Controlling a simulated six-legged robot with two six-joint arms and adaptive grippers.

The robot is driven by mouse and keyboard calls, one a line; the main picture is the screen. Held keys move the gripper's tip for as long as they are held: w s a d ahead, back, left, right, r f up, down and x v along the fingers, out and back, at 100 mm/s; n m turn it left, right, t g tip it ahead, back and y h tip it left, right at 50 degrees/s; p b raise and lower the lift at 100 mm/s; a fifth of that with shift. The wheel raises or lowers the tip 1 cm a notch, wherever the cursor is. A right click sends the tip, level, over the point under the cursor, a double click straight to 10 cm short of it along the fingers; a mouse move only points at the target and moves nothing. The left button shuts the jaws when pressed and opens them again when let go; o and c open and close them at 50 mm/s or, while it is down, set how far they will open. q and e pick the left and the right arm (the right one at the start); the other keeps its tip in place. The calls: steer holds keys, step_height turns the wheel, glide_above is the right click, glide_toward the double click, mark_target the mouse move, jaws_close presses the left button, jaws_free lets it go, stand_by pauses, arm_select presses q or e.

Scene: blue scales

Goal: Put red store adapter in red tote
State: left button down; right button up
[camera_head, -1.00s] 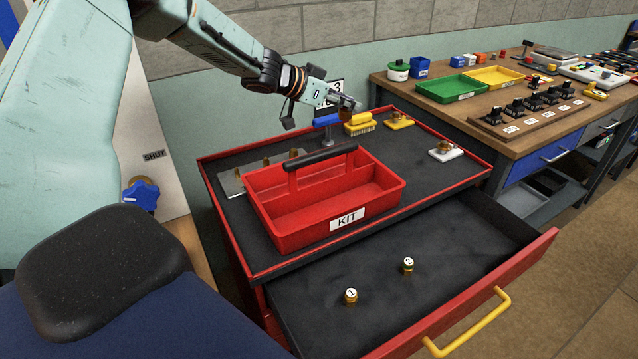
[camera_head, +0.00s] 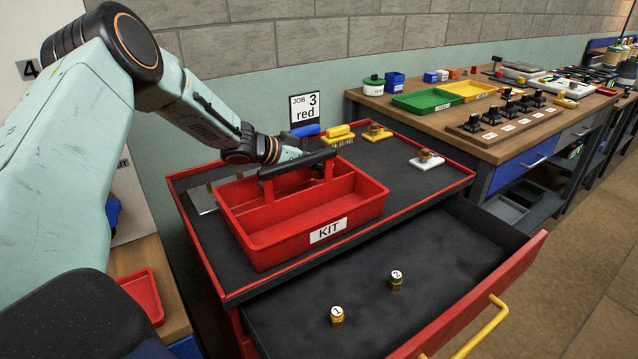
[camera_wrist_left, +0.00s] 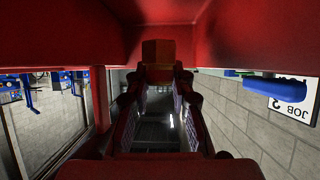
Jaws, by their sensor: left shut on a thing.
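The red tote (camera_head: 300,238) with a dark handle bar and a KIT label stands on the dark top of the red cart. My left gripper (camera_head: 318,172) reaches in at the back of the tote, partly hidden by the handle. In the left wrist view, my left gripper (camera_wrist_left: 158,75) is shut on a hex-shaped adapter (camera_wrist_left: 158,52) that looks brass under reddish light. Red tote walls surround the fingers there. Whether the adapter touches the tote floor cannot be told. My right gripper is not in view.
Brass fittings sit on a yellow plate (camera_head: 377,136) and a white plate (camera_head: 427,162) behind the tote. The open drawer (camera_head: 450,260) holds fittings marked 1 (camera_head: 337,316) and 2 (camera_head: 396,280).

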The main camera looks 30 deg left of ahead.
mark_target(313, 175)
arm_select(q)
steer(key=shift+d+f, duration=0.15)
steer(key=shift+f, duration=0.05)
step_height(313, 175, down, 3)
steer(key=shift+w+d+f+b, duration=0.1)
steer(key=shift+f+b, duration=0.1)
steer(key=shift+b, duration=0.65)
steer(key=shift+f, duration=0.1)
steer(key=shift+a, duration=0.2)
steer(key=shift+d, duration=0.15)
steer(key=c, duration=1.6)
jaws_free()
steer(key=shift+c, duration=0.2)
steer(key=o, duration=0.5)
